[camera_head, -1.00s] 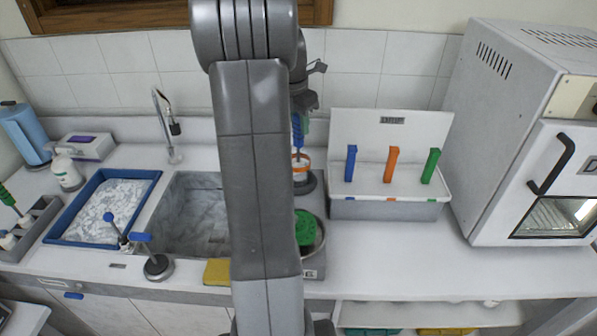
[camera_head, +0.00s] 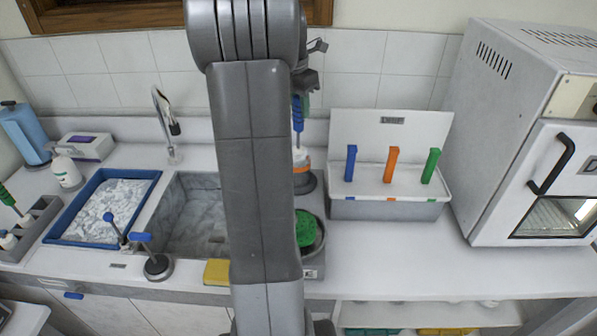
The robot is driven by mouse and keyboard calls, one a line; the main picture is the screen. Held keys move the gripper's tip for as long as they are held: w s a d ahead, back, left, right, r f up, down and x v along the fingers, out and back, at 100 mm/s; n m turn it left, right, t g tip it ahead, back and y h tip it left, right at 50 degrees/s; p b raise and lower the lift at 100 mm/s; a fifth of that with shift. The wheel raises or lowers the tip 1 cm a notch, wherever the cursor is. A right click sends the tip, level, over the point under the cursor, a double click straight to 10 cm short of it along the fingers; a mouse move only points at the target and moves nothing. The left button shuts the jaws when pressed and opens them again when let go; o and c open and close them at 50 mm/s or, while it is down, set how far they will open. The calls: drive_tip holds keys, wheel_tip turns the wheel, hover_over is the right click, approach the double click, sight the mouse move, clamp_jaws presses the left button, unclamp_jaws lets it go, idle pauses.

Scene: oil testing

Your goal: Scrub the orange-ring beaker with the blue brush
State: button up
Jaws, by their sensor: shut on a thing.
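My gripper (camera_head: 304,82) is behind my arm link, and only part of it shows. It is shut on the blue brush (camera_head: 298,114), which points down. The orange-ring beaker (camera_head: 303,155) stands right below the brush on a dark round base (camera_head: 307,184) at the back of the counter. My arm hides the left side of the beaker. I cannot tell whether the brush's lower end is inside the beaker.
A sink (camera_head: 193,205) lies to the left, with a faucet (camera_head: 168,130) behind it. A green scrubber (camera_head: 305,228) and a yellow sponge (camera_head: 217,272) are near the front. A rack with colored handles (camera_head: 388,208) stands right of the beaker. The right front counter is clear.

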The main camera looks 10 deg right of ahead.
drive_tip(key=shift+r, duration=2.7)
